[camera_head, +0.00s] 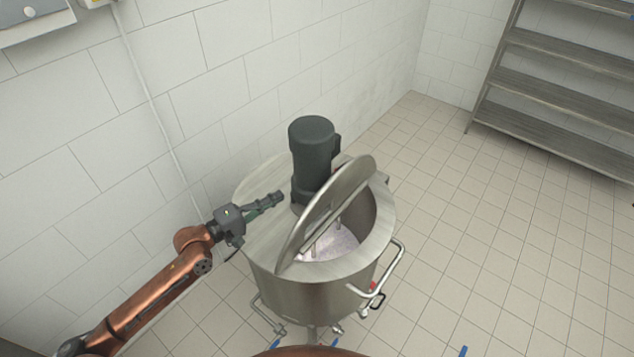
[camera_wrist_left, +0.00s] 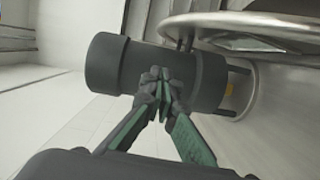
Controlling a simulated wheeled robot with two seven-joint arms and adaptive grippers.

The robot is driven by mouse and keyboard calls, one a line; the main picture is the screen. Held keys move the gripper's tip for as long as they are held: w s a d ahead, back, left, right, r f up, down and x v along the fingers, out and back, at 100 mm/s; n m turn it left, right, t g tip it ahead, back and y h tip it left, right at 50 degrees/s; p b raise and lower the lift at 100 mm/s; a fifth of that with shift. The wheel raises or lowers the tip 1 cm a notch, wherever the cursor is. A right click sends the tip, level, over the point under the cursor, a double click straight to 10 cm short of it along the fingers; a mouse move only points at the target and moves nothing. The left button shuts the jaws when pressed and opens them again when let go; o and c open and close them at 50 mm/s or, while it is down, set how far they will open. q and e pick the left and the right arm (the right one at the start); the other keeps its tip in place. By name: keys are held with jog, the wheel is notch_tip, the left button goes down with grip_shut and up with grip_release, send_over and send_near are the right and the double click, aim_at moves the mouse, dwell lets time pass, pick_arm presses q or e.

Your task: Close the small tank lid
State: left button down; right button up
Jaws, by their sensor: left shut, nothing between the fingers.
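A round steel tank (camera_head: 330,292) stands on the floor with a dark motor (camera_head: 313,150) on its top. Its half-round lid (camera_head: 325,212) is raised and tilted up, and the right half of the tank is open with pale contents (camera_head: 335,242) inside. My left gripper (camera_head: 279,197) is shut and empty, behind the lid on its left side and close to the motor's base. In the left wrist view, the shut fingertips (camera_wrist_left: 157,82) are in front of the dark motor (camera_wrist_left: 110,65), and the lid's rim (camera_wrist_left: 250,22) is at the upper right. I cannot tell if they touch anything.
A steel handle (camera_head: 385,270) sticks out on the tank's right side. A tiled wall (camera_head: 200,80) is close behind at the left. A metal shelf (camera_head: 550,90) stands at the upper right. The tiled floor (camera_head: 500,230) on the right is clear.

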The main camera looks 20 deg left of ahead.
aim_at(330, 192)
pick_arm(q)
jog(key=w+d+p, duration=0.3)
jog(key=w+d, duration=0.3)
jog(key=d, duration=0.3)
jog(key=shift+w+d, duration=0.2)
jog(key=shift+d, duration=0.1)
pick_arm(e)
jog(key=shift+s+d+r, duration=0.1)
jog(key=shift+s+r, duration=0.4)
jog(key=shift+r, duration=0.4)
jog(key=shift+s+r, duration=0.45)
jog(key=shift+r, duration=0.45)
